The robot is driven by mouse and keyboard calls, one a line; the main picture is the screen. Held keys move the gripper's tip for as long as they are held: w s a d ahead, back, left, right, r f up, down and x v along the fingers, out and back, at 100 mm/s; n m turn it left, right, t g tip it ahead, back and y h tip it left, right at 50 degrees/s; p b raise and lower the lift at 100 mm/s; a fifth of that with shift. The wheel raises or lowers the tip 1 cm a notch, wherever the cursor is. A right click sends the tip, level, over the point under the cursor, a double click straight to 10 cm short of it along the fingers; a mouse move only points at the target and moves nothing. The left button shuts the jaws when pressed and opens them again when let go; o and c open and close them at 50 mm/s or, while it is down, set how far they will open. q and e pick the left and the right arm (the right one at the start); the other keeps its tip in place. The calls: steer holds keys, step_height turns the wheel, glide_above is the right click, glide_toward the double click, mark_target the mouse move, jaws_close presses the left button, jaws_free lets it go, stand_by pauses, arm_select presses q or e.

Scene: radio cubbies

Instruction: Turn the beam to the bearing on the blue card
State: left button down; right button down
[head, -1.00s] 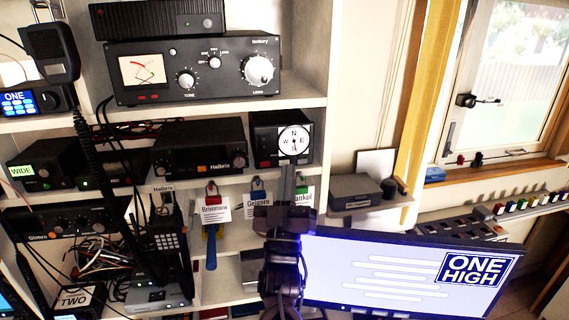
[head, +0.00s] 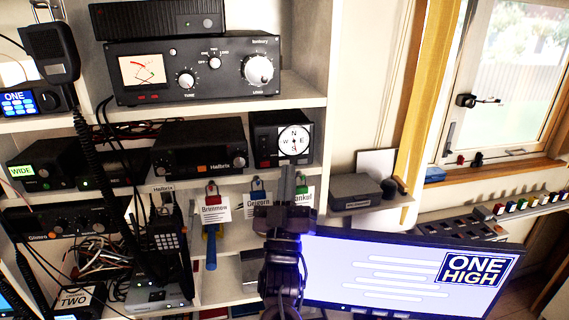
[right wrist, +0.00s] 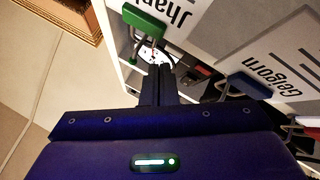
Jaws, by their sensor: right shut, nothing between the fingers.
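The black box (head: 266,150) on the middle shelf has a round white compass dial (head: 293,140) marked N, E, S and W. Its needle looks roughly upright; its exact bearing is too small to read. The blue-tagged card (head: 257,207), reading "Gelgorn", hangs below the shelf; its small print is unreadable. It also shows at upper right in the right wrist view (right wrist: 285,60). My right gripper (head: 288,172) is shut and empty, pointing up just below the dial, between the blue-tagged card and the green-tagged card (head: 307,197). Its fingers partly hide the box's lower front. My left gripper is not in view.
A red-tagged card (head: 214,210) hangs to the left. A radio (head: 200,148) stands left of the dial box. A monitor (head: 390,275) reading "ONE HIGH" stands at lower right. A grey box (head: 355,190) sits on a small shelf to the right.

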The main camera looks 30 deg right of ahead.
steer(key=shift+w+d, duration=0.1)
steer(key=shift+w, duration=0.1)
steer(key=shift+w, duration=0.25)
steer(key=shift+w+d, duration=0.1)
steer(key=shift+w, duration=0.15)
stand_by(0.8)
steer(key=shift+s, duration=0.1)
stand_by(3.9)
steer(key=shift+s+a, duration=0.2)
steer(key=shift+s, duration=0.4)
steer(key=s, duration=0.2)
steer(key=s+a+p, duration=0.1)
steer(key=s, duration=0.2)
steer(key=shift+a, duration=0.1)
steer(key=shift+f, duration=0.1)
stand_by(0.5)
